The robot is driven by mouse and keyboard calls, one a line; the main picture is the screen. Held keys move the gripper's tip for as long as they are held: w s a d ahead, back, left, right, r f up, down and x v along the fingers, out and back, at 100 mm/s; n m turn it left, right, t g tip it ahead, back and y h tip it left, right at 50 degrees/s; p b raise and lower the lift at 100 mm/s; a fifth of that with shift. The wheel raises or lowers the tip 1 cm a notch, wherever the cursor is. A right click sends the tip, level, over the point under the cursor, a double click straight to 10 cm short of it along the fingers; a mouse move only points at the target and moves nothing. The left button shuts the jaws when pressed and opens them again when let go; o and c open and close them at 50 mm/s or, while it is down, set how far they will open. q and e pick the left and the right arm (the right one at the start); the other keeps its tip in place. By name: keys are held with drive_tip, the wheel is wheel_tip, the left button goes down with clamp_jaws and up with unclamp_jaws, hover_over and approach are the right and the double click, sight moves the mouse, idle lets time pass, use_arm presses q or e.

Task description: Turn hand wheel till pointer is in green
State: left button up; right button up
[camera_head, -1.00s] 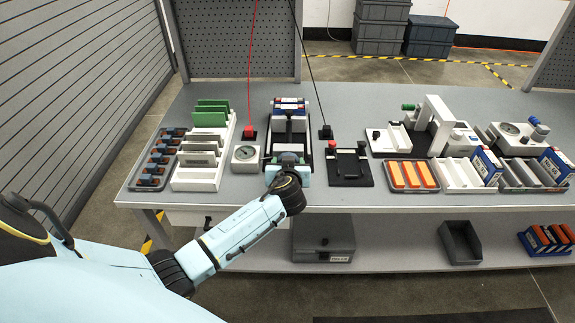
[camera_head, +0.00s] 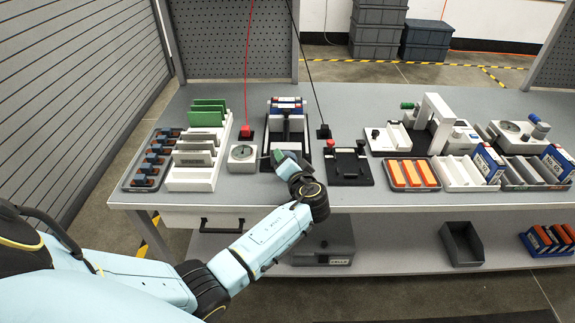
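A small white gauge box (camera_head: 243,158) with a round dial stands at the front left of the bench. The dial is too small for me to read its pointer or any green zone. My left gripper (camera_head: 280,157) is just right of this box, at the front of the black and white fixture. Its fingers are small and partly hidden by my wrist, so I cannot tell whether they are open or touching anything. I cannot make out a hand wheel beside this box. A second gauge box (camera_head: 508,139) with a dial and a blue knob (camera_head: 540,130) stands at the right. My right gripper is out of view.
A white rack (camera_head: 192,180) and a grey tray (camera_head: 140,182) stand left of the gauge. The black and white fixture (camera_head: 287,112) is behind my gripper. A black stand (camera_head: 348,172) is to the right. The bench front edge is clear near my forearm.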

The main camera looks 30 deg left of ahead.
use_arm(q)
drive_tip(key=shift+m, duration=0.4)
drive_tip(key=o, duration=1)
